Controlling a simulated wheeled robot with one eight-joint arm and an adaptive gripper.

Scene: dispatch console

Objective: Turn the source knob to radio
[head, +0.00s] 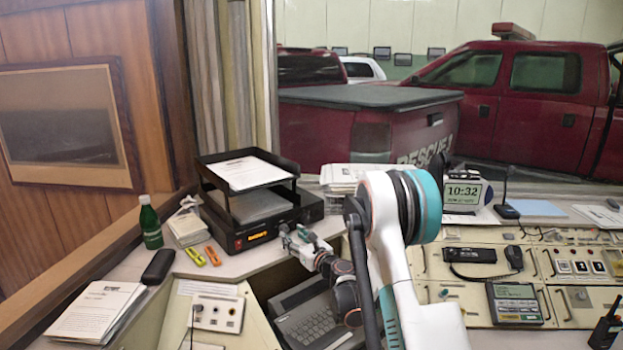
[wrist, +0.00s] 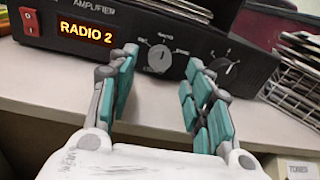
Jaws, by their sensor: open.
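The black amplifier (head: 308,207) stands on the desk with a paper tray on top; its front also fills the top of the wrist view (wrist: 130,45). Its lit orange display (wrist: 86,33) reads "RADIO 2". The grey round source knob (wrist: 159,59) is on the front panel, with small labels around it that are mostly too blurred to read. A second knob (wrist: 222,67) is to its right, partly behind a finger. My gripper (head: 292,238) is open in front of the panel. In the wrist view its fingertips (wrist: 162,64) frame the source knob, apparently without touching it.
The paper tray (head: 246,172) overhangs the amplifier. A wire rack (wrist: 292,65) stands right of the amplifier. The desk strip (wrist: 50,85) before the panel is clear.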

